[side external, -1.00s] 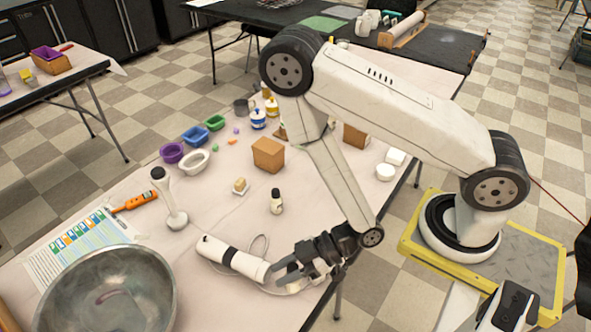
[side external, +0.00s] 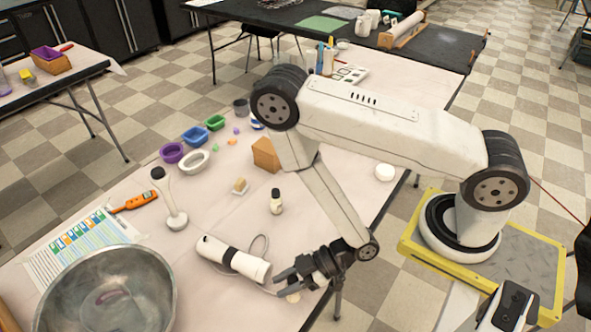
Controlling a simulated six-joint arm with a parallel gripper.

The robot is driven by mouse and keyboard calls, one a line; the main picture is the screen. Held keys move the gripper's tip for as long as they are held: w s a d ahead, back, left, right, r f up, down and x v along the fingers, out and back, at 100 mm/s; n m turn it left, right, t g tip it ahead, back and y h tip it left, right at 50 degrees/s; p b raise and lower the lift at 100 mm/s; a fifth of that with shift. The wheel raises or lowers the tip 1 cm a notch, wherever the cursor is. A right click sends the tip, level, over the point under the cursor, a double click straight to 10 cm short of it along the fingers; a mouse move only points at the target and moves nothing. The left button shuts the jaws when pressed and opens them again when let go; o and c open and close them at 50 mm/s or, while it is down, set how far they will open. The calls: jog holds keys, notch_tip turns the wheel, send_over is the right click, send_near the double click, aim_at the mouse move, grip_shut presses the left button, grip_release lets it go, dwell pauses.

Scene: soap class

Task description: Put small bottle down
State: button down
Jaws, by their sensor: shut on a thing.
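My gripper (side external: 279,283) is at the front right of the table, low beside the end of the white handheld device. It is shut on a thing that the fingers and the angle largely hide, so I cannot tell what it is. A small pale thing (side external: 293,297) shows just below the fingers; whether they touch it is unclear. A small bottle (side external: 276,203) with a pale body and black cap stands upright on the table, behind the gripper and apart from it.
The white cylindrical device (side external: 233,257) with a cable lies left of my gripper. A steel bowl (side external: 100,295), a white stick blender (side external: 170,200) and a brown box (side external: 267,154) are on the table. Clear table lies around the bottle.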

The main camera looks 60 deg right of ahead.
jog(key=shift+f, duration=1.35)
jog(key=shift+f, duration=0.15)
jog(key=shift+c, duration=2.2)
grip_release()
jog(key=v, duration=0.7)
jog(key=shift+s+d+r, duration=0.15)
jog(key=shift+d+r, duration=0.05)
